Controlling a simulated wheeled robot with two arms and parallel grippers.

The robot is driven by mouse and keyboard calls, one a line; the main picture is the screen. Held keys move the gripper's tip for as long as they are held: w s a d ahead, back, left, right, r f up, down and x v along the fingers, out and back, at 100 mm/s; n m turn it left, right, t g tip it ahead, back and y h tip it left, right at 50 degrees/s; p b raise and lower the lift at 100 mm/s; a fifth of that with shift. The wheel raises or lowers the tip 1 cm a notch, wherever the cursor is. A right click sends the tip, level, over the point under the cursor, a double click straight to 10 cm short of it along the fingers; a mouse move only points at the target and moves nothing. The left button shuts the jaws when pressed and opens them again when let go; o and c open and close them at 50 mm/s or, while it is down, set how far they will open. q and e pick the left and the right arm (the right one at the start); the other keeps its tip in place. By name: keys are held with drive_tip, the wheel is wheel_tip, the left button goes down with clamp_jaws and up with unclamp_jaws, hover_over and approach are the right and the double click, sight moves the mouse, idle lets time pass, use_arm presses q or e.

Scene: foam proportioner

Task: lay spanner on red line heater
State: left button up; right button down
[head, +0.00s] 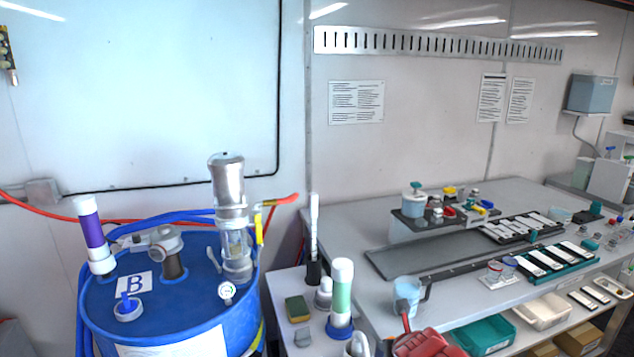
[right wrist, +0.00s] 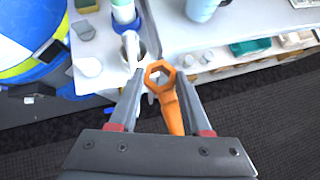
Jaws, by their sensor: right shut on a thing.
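An orange spanner (right wrist: 172,112) with a ring head is in the right wrist view. My right gripper (right wrist: 162,88) is shut on its handle, with the ring end pointing away from the palm. The spanner is above the floor, near the front edge of the bench. At the bottom of the head view a red shape and a thin stem show near the blue cup; I cannot tell their parts clearly. I cannot make out the red line heater for sure; a red hose (head: 20,199) runs along the wall on the left. My left gripper is not in view.
A blue drum (head: 160,325) marked B carries a steel pump (head: 229,190) and a purple-banded tube (head: 91,228). A green-banded bottle (head: 342,290) and a sponge (head: 297,308) stand on a small side table. A blue cup (head: 407,288) stands on the long bench (head: 345,225), which holds several trays.

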drive_tip(key=s+f, duration=0.5)
drive_tip(key=f, duration=0.3)
drive_tip(key=shift+s+a+f, duration=0.15)
drive_tip(key=shift+s+a, duration=0.05)
drive_tip(key=shift+s, duration=0.1)
idle(0.9)
